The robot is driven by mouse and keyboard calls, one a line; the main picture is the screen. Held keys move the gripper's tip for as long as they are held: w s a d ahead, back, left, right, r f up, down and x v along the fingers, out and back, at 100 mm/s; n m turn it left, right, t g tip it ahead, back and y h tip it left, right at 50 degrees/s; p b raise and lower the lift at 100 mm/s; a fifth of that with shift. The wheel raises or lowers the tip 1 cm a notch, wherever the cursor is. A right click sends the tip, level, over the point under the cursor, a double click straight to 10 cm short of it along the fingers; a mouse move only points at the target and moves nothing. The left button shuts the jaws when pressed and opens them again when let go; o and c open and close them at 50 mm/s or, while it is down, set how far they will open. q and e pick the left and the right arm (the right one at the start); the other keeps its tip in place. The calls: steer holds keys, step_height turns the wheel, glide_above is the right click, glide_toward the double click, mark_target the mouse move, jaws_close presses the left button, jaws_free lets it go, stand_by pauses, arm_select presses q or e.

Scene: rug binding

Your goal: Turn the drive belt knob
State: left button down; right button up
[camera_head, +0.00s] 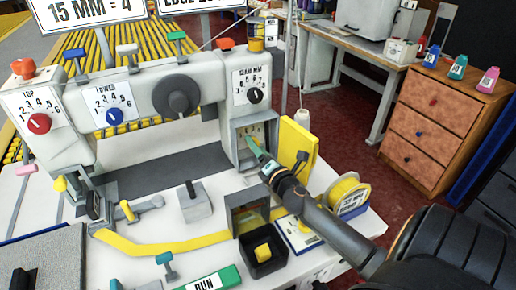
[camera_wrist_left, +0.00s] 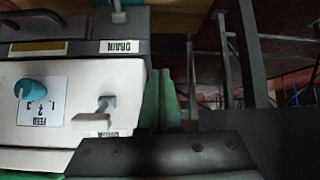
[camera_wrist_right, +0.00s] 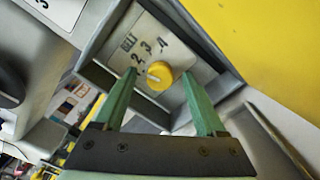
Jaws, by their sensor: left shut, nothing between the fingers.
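The drive belt knob is a yellow knob (camera_wrist_right: 160,75) with a pale pointer mark, on a white plate (camera_wrist_right: 143,42) marked BELT with numbers, inside a grey recessed box. My right gripper (camera_wrist_right: 160,74) is open, its green fingers on either side of the knob; I cannot tell whether they touch it. In the head view my right gripper (camera_head: 258,150) reaches into the grey box (camera_head: 236,128) at the machine's right end, and the knob is hard to make out. My left gripper (camera_wrist_left: 162,74) is shut and empty beside a white FEED panel (camera_wrist_left: 60,105) with a teal knob (camera_wrist_left: 32,90).
A yellow panel (camera_head: 298,145) stands open just right of the box. Red, blue and black dials sit on the machine.

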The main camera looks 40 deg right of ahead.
steer(key=shift+s+a+f, duration=0.1)
steer(key=shift+s+a, duration=0.05)
steer(key=shift+s, duration=0.25)
steer(key=b+v, duration=0.1)
steer(key=v, duration=1)
steer(key=shift+s, duration=0.35)
